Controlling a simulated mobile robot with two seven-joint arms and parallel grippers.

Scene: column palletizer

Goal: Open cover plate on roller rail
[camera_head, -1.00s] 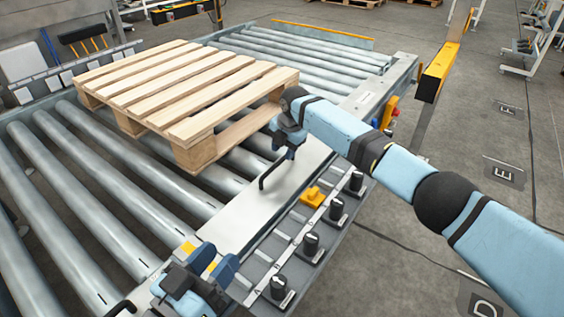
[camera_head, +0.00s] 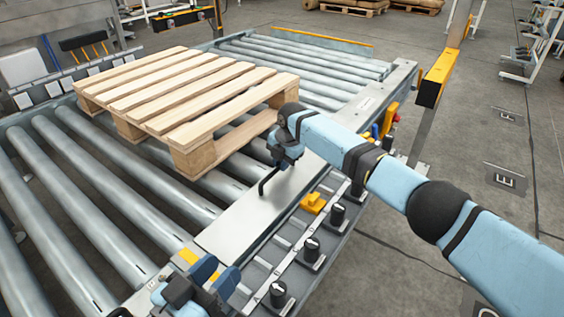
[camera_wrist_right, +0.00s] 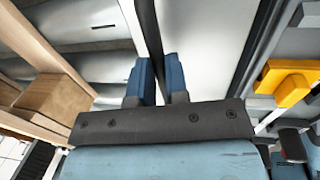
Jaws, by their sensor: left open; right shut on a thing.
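The cover plate (camera_head: 245,218) is a flat bright metal strip along the near side of the roller rail. A thin black handle (camera_head: 263,186) stands on it. My right gripper (camera_head: 284,160) is shut on the handle. The right wrist view shows the black bar (camera_wrist_right: 150,32) between its two blue fingers (camera_wrist_right: 158,82), with the plate (camera_wrist_right: 200,30) behind. My left gripper (camera_head: 212,275) is open and empty by the plate's near end, beside a yellow mark (camera_head: 189,256). I cannot tell whether the plate is lifted.
A wooden pallet (camera_head: 185,95) rests on the rollers (camera_head: 95,205) close to my right gripper. Several black knobs (camera_head: 311,247) and a yellow block (camera_head: 313,203) line the rail's outer side. A yellow-faced post (camera_head: 437,75) stands at right. Open floor (camera_head: 385,265) lies beyond the rail.

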